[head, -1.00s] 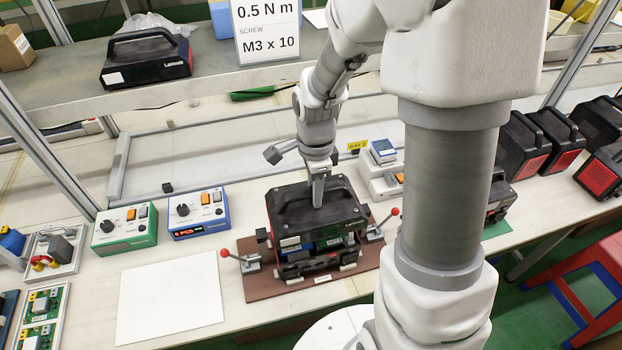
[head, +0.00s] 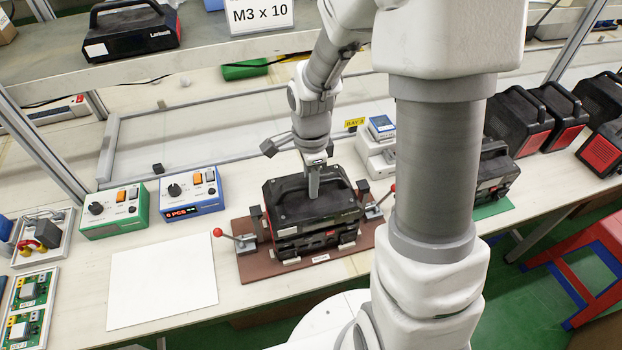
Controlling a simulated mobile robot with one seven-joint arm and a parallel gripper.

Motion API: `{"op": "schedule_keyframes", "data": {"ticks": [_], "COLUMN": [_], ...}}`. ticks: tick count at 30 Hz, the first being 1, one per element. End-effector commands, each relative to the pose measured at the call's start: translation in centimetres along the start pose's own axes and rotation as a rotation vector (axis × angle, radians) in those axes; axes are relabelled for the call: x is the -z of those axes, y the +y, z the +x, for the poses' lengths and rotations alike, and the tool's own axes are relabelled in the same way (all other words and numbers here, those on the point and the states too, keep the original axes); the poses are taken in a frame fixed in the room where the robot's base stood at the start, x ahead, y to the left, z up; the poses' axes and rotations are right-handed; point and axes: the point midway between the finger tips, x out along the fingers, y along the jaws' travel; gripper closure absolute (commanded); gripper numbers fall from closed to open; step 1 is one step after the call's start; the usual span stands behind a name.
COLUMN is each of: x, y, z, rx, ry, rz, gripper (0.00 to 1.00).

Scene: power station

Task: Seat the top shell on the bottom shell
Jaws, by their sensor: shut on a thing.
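The black top shell (head: 290,208) with its carry handle sits at the fixture in the middle of the bench. My gripper (head: 313,192) is shut on its handle from above. The black bottom shell (head: 301,245) lies beneath it, in the brown fixture (head: 252,268). The top shell is down against the bottom shell, and I see no clear gap along the front. The rear side is hidden, so I cannot tell how it fits there.
Red-knobbed clamps (head: 236,239) flank the shells on both sides. A white sheet (head: 160,282) lies to the left, with a green control box (head: 116,213) and a blue one (head: 190,192) behind it. Finished black units (head: 519,122) stand at right.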

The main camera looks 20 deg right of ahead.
Motion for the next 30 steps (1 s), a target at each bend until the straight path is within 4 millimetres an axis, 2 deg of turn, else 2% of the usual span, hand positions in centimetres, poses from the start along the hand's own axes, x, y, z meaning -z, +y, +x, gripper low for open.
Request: {"op": "schedule_keyframes", "data": {"ticks": [30], "x": [0.01], "y": [-0.05], "z": [0.48], "rx": [0.002], "ry": [0.000], "rz": [0.000], "gripper": [1.00]}}
